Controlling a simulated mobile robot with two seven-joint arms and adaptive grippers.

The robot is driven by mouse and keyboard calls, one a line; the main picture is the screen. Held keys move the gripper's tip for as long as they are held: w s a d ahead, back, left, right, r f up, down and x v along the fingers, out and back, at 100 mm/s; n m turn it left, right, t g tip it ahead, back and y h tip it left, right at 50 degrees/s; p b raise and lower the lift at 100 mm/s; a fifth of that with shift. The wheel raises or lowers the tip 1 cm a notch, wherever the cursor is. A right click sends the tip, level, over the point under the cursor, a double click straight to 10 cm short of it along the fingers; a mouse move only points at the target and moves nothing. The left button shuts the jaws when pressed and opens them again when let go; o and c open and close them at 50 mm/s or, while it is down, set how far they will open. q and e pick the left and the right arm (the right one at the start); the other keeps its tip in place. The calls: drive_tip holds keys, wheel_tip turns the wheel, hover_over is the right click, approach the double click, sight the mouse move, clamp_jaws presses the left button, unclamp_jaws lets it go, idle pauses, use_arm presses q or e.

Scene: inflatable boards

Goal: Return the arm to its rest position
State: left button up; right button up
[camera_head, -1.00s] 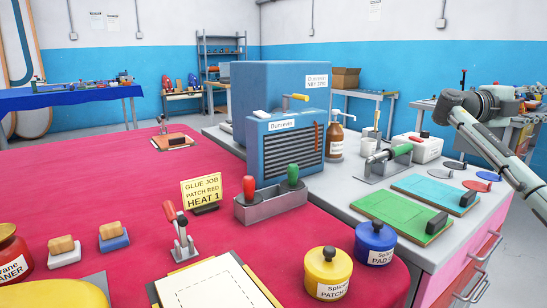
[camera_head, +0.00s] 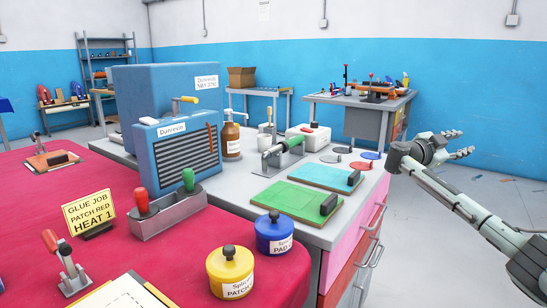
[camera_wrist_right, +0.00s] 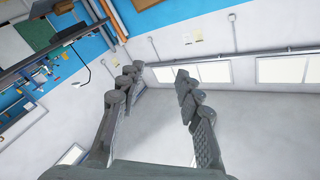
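My right arm comes in at the right edge of the head view, bent, with its gripper (camera_head: 464,143) raised in free space to the right of the grey workbench. In the right wrist view the two fingers of this gripper (camera_wrist_right: 158,88) stand wide apart with nothing between them. My left arm and gripper are not in view.
The grey workbench (camera_head: 345,212) carries a green board (camera_head: 290,203), a blue board (camera_head: 322,176) and a blue Dunrevin machine (camera_head: 175,150). A red-topped table (camera_head: 150,258) holds pots and tools. Open floor (camera_head: 500,190) lies right of the bench; another bench (camera_head: 365,100) stands behind.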

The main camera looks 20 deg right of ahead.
drive_tip(key=s+a+f+n+t+y, duration=0.25)
drive_tip(key=f+n, duration=0.55)
drive_tip(key=f, duration=0.5)
drive_tip(key=s+a+f+n+t+y, duration=0.15)
drive_tip(key=a+f+n, duration=0.25)
drive_tip(key=f+n, duration=0.65)
drive_tip(key=s+a+f+n+y, duration=0.3)
drive_tip(key=s+a+f+n, duration=0.3)
drive_tip(key=f, duration=0.3)
drive_tip(key=s+a+f+n+y, duration=0.4)
drive_tip(key=s+f+n, duration=0.3)
drive_tip(key=s+f, duration=0.15)
drive_tip(key=s+a+f+m+y, duration=0.1)
drive_tip(key=a+f, duration=0.4)
drive_tip(key=a, duration=0.5)
drive_tip(key=s+a+f+m+y, duration=0.2)
drive_tip(key=a+f, duration=0.4)
drive_tip(key=a, duration=0.5)
drive_tip(key=s+a+f+m+g+y, duration=0.1)
drive_tip(key=s+a+f+m+y, duration=0.1)
drive_tip(key=a, duration=0.8)
wheel_tip(320, 180, down, 3)
drive_tip(key=shift+s+a+f+y, duration=0.25)
drive_tip(key=shift+s+y, duration=0.35)
drive_tip(key=shift+s, duration=0.65)
drive_tip(key=shift+r, duration=0.1)
